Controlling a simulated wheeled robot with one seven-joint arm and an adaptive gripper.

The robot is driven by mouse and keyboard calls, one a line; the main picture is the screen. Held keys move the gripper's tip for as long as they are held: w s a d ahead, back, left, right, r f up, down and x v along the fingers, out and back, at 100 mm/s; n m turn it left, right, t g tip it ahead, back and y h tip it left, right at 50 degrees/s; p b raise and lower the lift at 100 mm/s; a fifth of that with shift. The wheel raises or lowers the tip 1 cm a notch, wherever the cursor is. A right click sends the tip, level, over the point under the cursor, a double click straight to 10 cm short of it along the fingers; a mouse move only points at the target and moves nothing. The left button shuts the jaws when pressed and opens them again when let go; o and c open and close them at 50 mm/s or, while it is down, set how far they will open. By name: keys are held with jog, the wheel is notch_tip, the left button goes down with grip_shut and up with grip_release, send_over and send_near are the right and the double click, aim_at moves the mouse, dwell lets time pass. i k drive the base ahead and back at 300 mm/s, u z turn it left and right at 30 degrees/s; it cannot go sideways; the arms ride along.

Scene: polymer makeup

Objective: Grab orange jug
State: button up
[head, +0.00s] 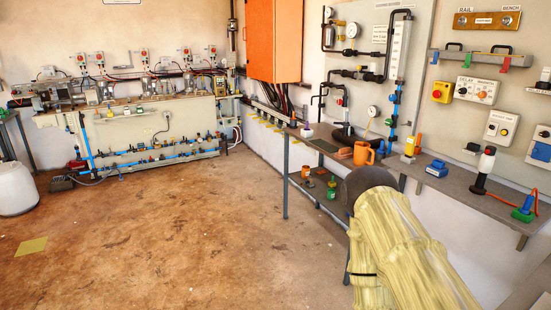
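An orange jug (363,153) with a side handle stands upright on the grey bench (330,147) along the right wall. My arm, in a pale yellow sleeve, rises from the lower right, and its dark rounded far part lies just in front of and below the jug in the picture. I see no fingers of my gripper, so its state and its distance from the jug are hidden. A smaller orange cup-like item (305,172) sits on the shelf under the bench.
A brown item (343,154) lies left of the jug. A yellow item (409,148) and a blue block (437,168) stand to its right. Wall panels with gauges and pipes rise behind the bench. An orange cabinet (274,40) hangs above. The brown floor (190,220) is mostly open.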

aim_at(362, 149)
jog(key=i, duration=2.85)
jog(key=z, duration=1.15)
